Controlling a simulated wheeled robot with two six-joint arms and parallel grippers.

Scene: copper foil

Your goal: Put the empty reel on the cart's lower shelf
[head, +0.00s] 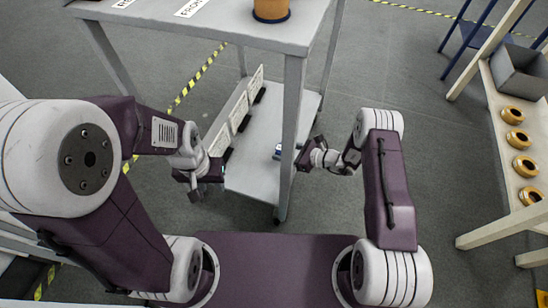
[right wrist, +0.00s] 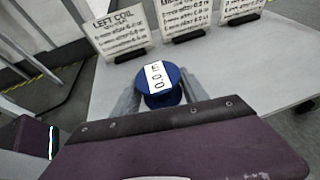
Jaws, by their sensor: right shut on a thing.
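The blue reel (right wrist: 158,88) has a white label with digits on its top face. My right gripper (right wrist: 158,92) is shut on it, with one grey finger on each side. In the head view a bit of blue and white, likely the reel (head: 278,152), shows behind the cart's front leg, beside my right gripper (head: 290,156). The cart's lower shelf (head: 250,180) is grey and lies beneath the reel; it also shows in the right wrist view (right wrist: 245,72). I cannot tell whether the reel touches the shelf. My left gripper (head: 196,186) hangs left of the shelf; its jaws are unclear.
Several printed cards (head: 238,113) stand along the lower shelf's left side. The cart's front leg (head: 290,130) rises close to my right gripper. The cart's top (head: 215,28) bears a copper-coloured reel (head: 271,10). A bench at right holds several copper-coloured reels (head: 525,166) and a grey bin (head: 520,72).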

